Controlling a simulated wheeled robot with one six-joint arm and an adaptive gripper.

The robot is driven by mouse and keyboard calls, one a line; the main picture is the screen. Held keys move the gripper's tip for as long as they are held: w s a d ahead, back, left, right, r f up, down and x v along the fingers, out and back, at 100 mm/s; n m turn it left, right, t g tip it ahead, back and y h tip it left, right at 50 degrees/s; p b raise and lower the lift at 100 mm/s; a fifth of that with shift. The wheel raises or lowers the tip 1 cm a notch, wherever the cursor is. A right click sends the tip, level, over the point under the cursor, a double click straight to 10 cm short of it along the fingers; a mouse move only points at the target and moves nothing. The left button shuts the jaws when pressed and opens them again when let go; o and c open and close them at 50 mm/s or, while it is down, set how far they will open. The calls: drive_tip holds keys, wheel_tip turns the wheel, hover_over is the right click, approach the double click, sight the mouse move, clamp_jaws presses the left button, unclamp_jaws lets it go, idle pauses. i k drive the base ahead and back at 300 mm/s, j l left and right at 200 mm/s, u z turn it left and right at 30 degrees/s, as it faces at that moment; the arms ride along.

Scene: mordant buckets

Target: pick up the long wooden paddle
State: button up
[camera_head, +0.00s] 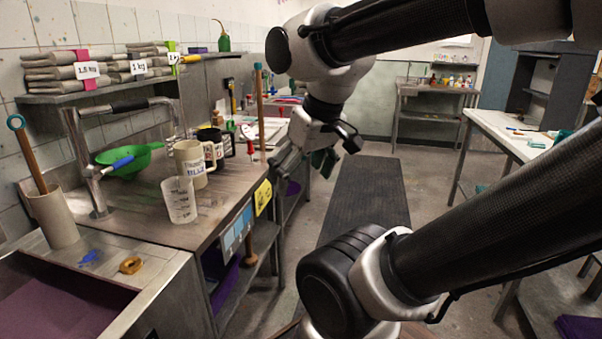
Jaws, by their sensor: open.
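Two upright wooden shafts show, and I cannot tell which is the long wooden paddle.
The counter (190,233) holds a clear measuring cup (179,200), mugs (193,163), a green strainer (130,162) and a tap (85,165). A dark floor mat (367,195) lies clear in the aisle. A white table (512,137) stands at right.

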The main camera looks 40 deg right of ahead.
sight(258, 66)
drive_tip(key=u, duration=1.3)
drive_tip(key=k+l, duration=0.1)
drive_tip(key=k, duration=0.55)
drive_tip(key=z, duration=0.45)
drive_tip(key=i+l+z, duration=0.1)
drive_tip(key=l+z, duration=0.15)
drive_tip(key=i+l+z, duration=0.25)
drive_tip(key=l, duration=0.2)
drive_tip(key=i+l+z, duration=0.1)
drive_tip(key=l+z, duration=0.15)
